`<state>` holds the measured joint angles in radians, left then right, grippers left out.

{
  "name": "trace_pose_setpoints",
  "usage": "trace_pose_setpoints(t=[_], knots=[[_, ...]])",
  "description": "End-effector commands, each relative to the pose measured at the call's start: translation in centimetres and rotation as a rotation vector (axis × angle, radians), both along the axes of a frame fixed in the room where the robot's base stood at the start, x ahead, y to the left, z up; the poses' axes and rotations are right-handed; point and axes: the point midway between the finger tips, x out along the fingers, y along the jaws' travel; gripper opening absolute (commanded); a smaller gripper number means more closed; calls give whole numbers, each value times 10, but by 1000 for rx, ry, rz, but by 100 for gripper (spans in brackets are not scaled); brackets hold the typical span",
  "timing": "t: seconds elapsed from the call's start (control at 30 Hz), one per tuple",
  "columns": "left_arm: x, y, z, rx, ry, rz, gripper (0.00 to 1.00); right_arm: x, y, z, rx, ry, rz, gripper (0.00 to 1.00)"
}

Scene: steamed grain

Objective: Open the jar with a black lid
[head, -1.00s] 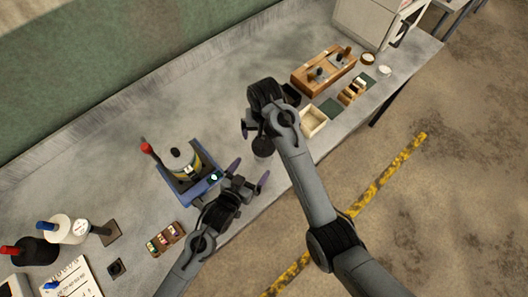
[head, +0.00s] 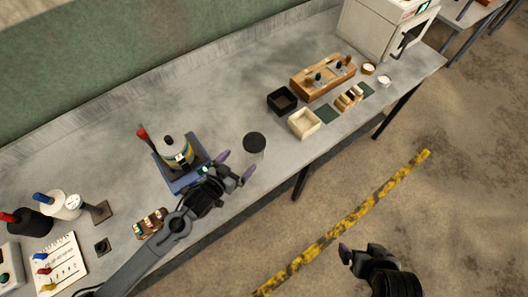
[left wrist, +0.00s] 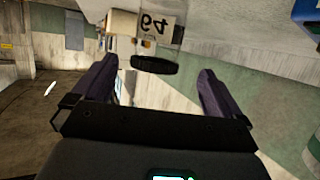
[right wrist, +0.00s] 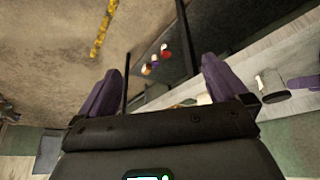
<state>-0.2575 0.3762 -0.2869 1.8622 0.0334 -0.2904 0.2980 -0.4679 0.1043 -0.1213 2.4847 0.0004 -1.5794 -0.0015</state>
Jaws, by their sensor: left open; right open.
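The clear jar with a black lid (head: 254,142) stands upright on the table, lid on. My left gripper (head: 236,166) is open and empty, just left of and in front of the jar. In the left wrist view the black lid (left wrist: 154,65) shows beyond and between the open fingers, upside down in the picture; I cannot tell whether they touch it. My right gripper (head: 361,253) is open and empty, over the floor beyond the table's front edge. The right wrist view shows the jar's lid (right wrist: 276,97) at the right, apart from the fingers.
A blue stand with a white-topped vessel (head: 176,152) and red handle is left of the jar. A black box (head: 281,101), a cream box (head: 303,124) and a wooden rack (head: 323,80) lie to its right.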

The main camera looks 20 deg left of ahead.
Motion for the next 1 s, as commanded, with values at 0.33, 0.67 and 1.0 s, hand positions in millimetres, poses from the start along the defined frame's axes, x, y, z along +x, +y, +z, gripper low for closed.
trace_pose_setpoints(t=[0.33, 0.67, 1.0], knots=[[14, -2, -9, 7, 5, 0, 100, -44, -4, -34, -16, 118, 6, 100], [46, -11, -22, 7, 6, -1, 100, -44, -4, -35, -15, 117, 6, 100], [72, -24, -31, 8, 6, -1, 100, -44, -4, -34, -15, 118, 6, 100]])
